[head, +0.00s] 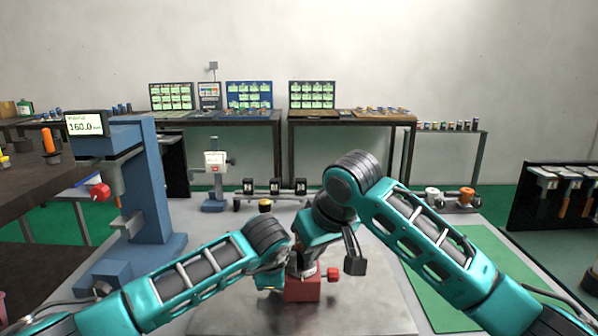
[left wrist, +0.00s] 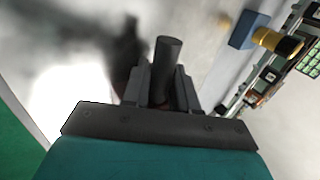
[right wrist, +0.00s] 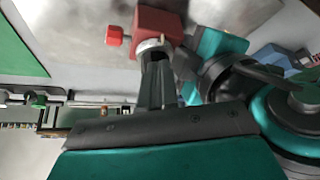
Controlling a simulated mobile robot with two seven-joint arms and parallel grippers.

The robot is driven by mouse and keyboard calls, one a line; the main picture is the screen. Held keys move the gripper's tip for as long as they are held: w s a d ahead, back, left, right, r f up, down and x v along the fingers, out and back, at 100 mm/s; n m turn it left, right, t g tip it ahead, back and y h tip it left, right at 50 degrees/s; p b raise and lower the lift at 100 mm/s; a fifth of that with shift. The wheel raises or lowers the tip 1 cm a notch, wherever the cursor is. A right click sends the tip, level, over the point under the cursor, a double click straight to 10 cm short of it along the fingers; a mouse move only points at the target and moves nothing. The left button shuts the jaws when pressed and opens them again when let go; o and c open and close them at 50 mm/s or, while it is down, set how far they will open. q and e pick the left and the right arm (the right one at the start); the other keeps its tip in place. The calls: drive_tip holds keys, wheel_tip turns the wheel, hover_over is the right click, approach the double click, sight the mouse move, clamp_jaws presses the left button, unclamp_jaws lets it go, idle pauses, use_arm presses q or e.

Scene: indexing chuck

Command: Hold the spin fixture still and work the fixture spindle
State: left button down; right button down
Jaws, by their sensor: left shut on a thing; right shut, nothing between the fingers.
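The spin fixture has a red block base (head: 303,290) with a red side knob (head: 333,274), standing on the grey plate in front of me. In the right wrist view its red block (right wrist: 157,22) carries a pale round part (right wrist: 150,46). My right gripper (right wrist: 154,60) is shut and empty, its fingertips at that round part; I cannot tell if they touch. My left gripper (left wrist: 163,85) is shut on a dark upright cylinder (left wrist: 168,65), which stands up between its fingers. In the head view the arms hide the fixture's top and most of both grippers.
A blue press-like stand (head: 150,180) with a display is at the left. A small gauge stand (head: 214,170) and a rack (head: 273,190) stand behind the fixture. A green mat (head: 455,270) lies to the right. The grey plate (head: 375,300) is clear right of the fixture.

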use_arm(q)
drive_tip(key=shift+s+f, duration=0.1)
drive_tip(key=shift+f, duration=0.05)
use_arm(e)
wheel_tip(320, 180, up, 4)
drive_tip(key=shift+r, duration=0.15)
use_arm(q)
drive_tip(key=c, duration=0.8)
unclamp_jaws()
